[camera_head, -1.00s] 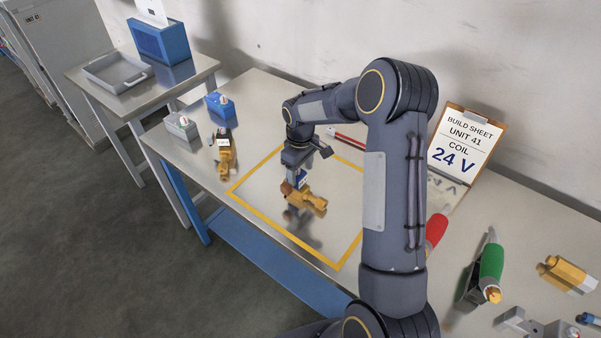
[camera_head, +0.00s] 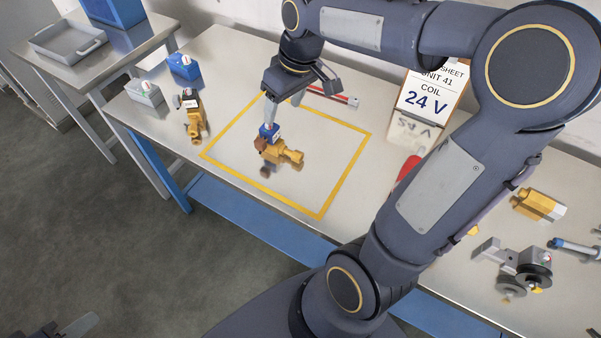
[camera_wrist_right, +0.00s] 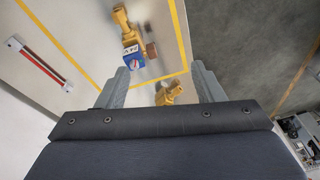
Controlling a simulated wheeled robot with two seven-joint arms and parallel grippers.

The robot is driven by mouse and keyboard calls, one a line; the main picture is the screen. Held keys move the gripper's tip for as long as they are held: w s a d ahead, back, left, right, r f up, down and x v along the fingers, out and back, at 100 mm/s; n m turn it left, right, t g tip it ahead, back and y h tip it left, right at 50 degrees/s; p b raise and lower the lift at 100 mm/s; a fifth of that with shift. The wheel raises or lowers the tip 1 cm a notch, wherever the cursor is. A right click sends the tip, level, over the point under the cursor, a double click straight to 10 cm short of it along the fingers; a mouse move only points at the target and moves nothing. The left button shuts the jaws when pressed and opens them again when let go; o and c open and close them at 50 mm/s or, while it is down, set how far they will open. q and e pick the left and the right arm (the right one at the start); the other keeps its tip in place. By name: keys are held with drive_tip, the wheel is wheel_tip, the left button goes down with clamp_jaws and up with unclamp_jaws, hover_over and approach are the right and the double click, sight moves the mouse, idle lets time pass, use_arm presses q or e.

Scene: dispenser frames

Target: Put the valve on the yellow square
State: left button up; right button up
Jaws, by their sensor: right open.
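The brass valve with a blue coil (camera_head: 277,151) rests inside the yellow square (camera_head: 344,187), with bare surface around it. It also shows in the wrist view (camera_wrist_right: 131,42), beyond the fingers. My right gripper (camera_head: 270,106) is open and empty just above it, apart from the valve as far as I can tell. In the wrist view my right gripper's fingers (camera_wrist_right: 163,80) stand wide apart. Another brass valve with a black top (camera_head: 195,118) lies left of the square; it shows partly hidden in the wrist view (camera_wrist_right: 168,94). Part of my left gripper (camera_head: 76,325) shows at the bottom left edge.
Grey (camera_head: 145,93) and blue (camera_head: 184,67) coils stand at the table's left. The build sheet (camera_head: 430,95) reads 24 V. A brass block (camera_head: 538,204) and other parts lie at the right.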

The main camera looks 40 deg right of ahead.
drive_tip(key=s+a+f+m+t+y, duration=0.1)
drive_tip(key=s+a, duration=0.3)
drive_tip(key=s, duration=0.4)
drive_tip(key=s+a+f+m+t+y, duration=0.1)
drive_tip(key=s+a, duration=0.3)
drive_tip(key=s, duration=0.5)
drive_tip(key=shift+f+m+t, duration=0.35)
drive_tip(key=shift+m+t, duration=0.35)
drive_tip(key=shift+m, duration=0.2)
